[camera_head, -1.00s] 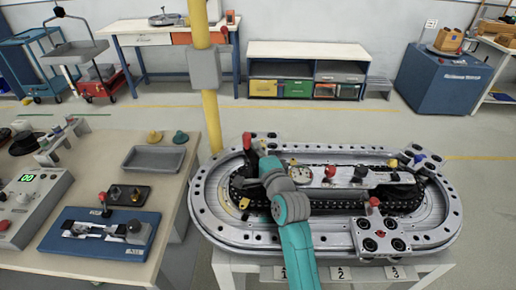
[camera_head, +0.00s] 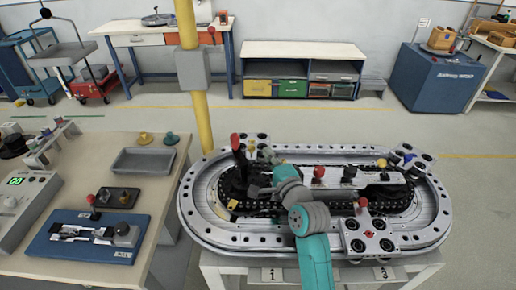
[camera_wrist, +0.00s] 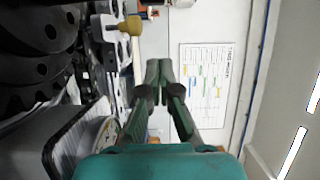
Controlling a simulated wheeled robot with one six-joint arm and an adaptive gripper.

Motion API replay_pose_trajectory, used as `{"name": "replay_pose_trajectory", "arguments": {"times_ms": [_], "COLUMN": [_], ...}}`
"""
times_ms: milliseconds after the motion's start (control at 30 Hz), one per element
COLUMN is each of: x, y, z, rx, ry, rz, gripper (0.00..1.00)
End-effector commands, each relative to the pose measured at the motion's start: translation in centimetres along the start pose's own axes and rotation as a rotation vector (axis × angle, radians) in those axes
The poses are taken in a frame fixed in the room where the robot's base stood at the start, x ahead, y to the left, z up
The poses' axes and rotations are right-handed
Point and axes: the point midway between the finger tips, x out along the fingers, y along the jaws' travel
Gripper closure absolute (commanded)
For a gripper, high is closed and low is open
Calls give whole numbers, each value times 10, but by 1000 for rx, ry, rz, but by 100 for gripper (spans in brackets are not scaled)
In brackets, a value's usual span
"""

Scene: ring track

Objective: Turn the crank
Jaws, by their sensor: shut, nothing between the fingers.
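Several knobbed handles stand on the ring track (camera_head: 205,222), and I cannot tell for sure which is the crank. A red-tipped lever (camera_head: 237,146) stands at its left, a red knob (camera_head: 319,172) near the middle and a yellow knob (camera_head: 381,163) at the right. The wrist view shows a gold knob (camera_wrist: 131,25) on a pale metal part at upper left, ahead of my gripper and apart from it. My gripper (camera_wrist: 159,68) is shut and empty. In the head view it is over the track's inner area, with its fingertips hard to make out.
Black chain parts (camera_wrist: 40,45) and a round dial (camera_wrist: 106,135) lie close to my gripper in the wrist view. A workbench (camera_head: 190,150) with a grey tray (camera_head: 143,161) stands left of the track. A yellow post (camera_head: 201,118) rises behind.

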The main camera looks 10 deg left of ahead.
Motion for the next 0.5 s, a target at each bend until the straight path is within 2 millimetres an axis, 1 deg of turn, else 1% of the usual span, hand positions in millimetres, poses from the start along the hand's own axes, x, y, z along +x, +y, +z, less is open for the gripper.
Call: {"name": "replay_pose_trajectory", "arguments": {"times_ms": [33,100,200,333,367,500], "x": [-10,-20,-32,-41,-42,-42], "y": [1,0,0,-1,-3,-25], "z": [-4,-8,-11,-13,-11,11], "rx": [1,-1,0,-2,-2,-6], "ry": [1,3,1,1,0,-3], "rz": [1,-1,0,-1,-1,-3], "gripper": [100,100,100,100,100,100]}}
